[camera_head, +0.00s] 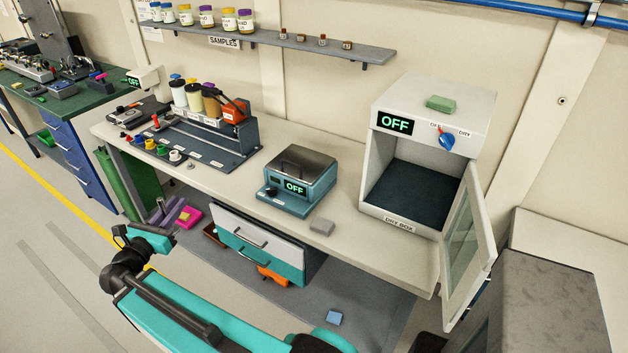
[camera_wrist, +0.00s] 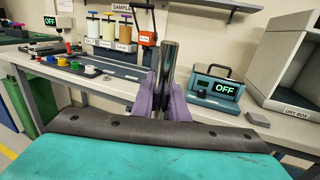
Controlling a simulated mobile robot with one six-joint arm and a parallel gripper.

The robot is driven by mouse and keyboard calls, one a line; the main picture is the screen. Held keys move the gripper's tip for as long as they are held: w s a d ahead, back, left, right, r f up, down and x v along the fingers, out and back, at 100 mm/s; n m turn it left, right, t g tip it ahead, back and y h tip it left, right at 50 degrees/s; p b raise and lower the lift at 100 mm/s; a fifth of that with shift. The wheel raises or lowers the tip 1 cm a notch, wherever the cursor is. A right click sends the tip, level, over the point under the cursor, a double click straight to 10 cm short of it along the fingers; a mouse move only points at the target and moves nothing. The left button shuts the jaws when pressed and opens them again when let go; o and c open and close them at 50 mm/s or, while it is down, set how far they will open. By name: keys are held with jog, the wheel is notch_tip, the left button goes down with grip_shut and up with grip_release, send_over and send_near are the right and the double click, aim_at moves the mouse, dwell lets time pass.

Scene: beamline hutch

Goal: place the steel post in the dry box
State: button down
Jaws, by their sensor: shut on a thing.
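The steel post (camera_wrist: 168,62) is a shiny upright cylinder in the wrist view, held between the purple fingers of my gripper (camera_wrist: 165,103). Its lower end is hidden behind my wrist. In the head view my gripper (camera_head: 163,213) is at the left, in front of the bench's near edge and well left of the dry box. The dry box (camera_head: 468,108) is a white cabinet at the bench's right end, with its glass door (camera_head: 463,240) swung open toward the front. Its dark inside looks empty, and its display reads OFF. It also shows in the wrist view (camera_wrist: 277,82).
A teal hotplate-like device (camera_head: 290,204) reading OFF and a grey block (camera_head: 322,228) stand on the bench (camera_head: 375,245) left of the dry box. A rack with bottles (camera_head: 210,148) is farther left. A green block (camera_head: 440,103) lies on the dry box. Drawers (camera_head: 262,240) hang below the bench.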

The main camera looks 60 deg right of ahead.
jog(key=s+d+r+m+g+p, duration=0.15)
jog(key=s+d+m+g, duration=0.65)
jog(key=s+d, duration=1.7)
jog(key=s+d+g+y+p, duration=0.1)
jog(key=s+d, duration=0.3)
jog(key=s, duration=0.9)
jog(key=s+d+m+g+y+p, duration=0.1)
jog(key=s+d+g+p, duration=0.1)
jog(key=s, duration=1.2)
jog(key=s+d+m+g+y+p, duration=0.1)
jog(key=s+d+g, duration=0.3)
jog(key=s, duration=1)
jog(key=d+p, duration=0.1)
jog(key=d, duration=0.1)
jog(key=shift+d+f+y, duration=0.25)
jog(key=shift+d+y, duration=0.1)
jog(key=shift+y, duration=0.05)
jog(key=shift+s, duration=0.1)
